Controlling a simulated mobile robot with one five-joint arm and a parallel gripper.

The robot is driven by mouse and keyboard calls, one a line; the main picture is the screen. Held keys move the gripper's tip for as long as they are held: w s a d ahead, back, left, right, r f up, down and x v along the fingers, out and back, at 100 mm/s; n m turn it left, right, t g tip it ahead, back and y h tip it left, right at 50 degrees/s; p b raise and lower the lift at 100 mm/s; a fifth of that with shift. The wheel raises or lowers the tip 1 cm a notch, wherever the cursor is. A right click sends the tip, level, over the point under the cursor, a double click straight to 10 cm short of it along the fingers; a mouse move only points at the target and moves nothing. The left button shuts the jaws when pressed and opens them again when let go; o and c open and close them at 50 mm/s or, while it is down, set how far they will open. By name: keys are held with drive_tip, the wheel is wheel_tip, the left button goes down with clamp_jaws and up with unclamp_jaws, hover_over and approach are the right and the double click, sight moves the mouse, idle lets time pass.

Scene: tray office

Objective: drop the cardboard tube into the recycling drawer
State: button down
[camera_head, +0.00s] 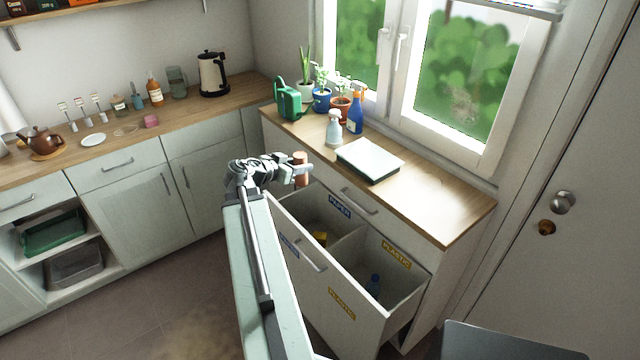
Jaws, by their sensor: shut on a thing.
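My gripper (285,170) is shut on the cardboard tube (300,168), a short brown cylinder held upright at the end of my arm. The recycling drawer (338,287) stands pulled open below the right counter. A divider splits it into a compartment with a blue PAPER label (339,205) and one with a yellow PLASTIC label (397,254). In the picture the tube shows near the far left corner of the paper side; its exact height above the drawer is hard to tell.
The right counter (440,208) holds a flat white device (369,160), spray bottles (355,112), potted plants and a green watering can (289,99). The left counter carries a kettle (212,74) and small items. Open floor (165,290) lies left of my arm.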

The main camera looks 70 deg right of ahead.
drive_tip(key=shift+w+d+f+b, duration=0.1)
drive_tip(key=shift+w+f+b, duration=0.15)
drive_tip(key=shift+b, duration=0.05)
drive_tip(key=d+f+b, duration=0.8)
drive_tip(key=f+b, duration=0.4)
drive_tip(key=d+f+b, duration=0.9)
drive_tip(key=f+b, duration=0.4)
drive_tip(key=shift+f+b, duration=0.3)
drive_tip(key=shift+d, duration=0.1)
drive_tip(key=c, duration=0.9)
unclamp_jaws()
drive_tip(key=shift+o, duration=0.2)
